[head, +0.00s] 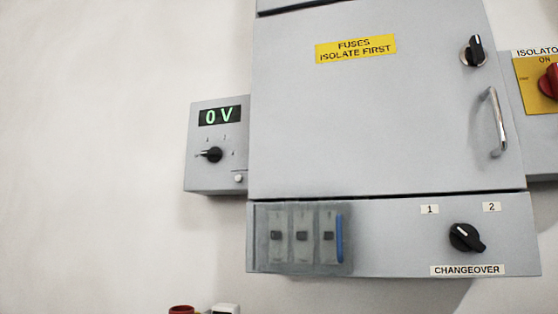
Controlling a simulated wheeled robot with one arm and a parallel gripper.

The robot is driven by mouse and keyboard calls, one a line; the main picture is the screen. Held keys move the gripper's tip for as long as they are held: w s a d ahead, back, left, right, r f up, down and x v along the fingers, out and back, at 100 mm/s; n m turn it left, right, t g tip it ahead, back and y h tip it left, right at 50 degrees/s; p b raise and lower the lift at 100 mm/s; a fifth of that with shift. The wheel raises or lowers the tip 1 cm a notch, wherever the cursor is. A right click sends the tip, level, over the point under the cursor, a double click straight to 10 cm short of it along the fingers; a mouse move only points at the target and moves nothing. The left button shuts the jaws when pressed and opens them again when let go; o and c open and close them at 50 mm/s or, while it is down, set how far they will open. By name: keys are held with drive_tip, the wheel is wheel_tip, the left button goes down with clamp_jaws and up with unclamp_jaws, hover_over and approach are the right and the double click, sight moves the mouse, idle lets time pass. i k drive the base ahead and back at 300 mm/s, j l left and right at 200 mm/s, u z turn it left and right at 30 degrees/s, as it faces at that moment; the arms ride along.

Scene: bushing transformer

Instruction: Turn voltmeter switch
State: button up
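The voltmeter box (217,177) is a small grey box on the wall at the left side of the large cabinet. Its display (220,116) reads "0 V" in green. Below the display is the voltmeter switch (214,154), a black rotary knob with its pointer toward the left. Small position marks surround the knob; they are too small to read surely. A small round light-coloured part (238,178) sits at the box's lower right. My gripper is not in view.
The grey cabinet door (350,130) is closed, with a chrome handle (498,122) and black latch knob (474,51). Below are a clear-covered fuse panel (300,238) and black changeover knob (466,238). A red isolator knob (549,82) is at right. The wall left of the voltmeter is clear.

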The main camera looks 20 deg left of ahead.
sight(214, 155)
drive_tip(key=u, duration=1.35)
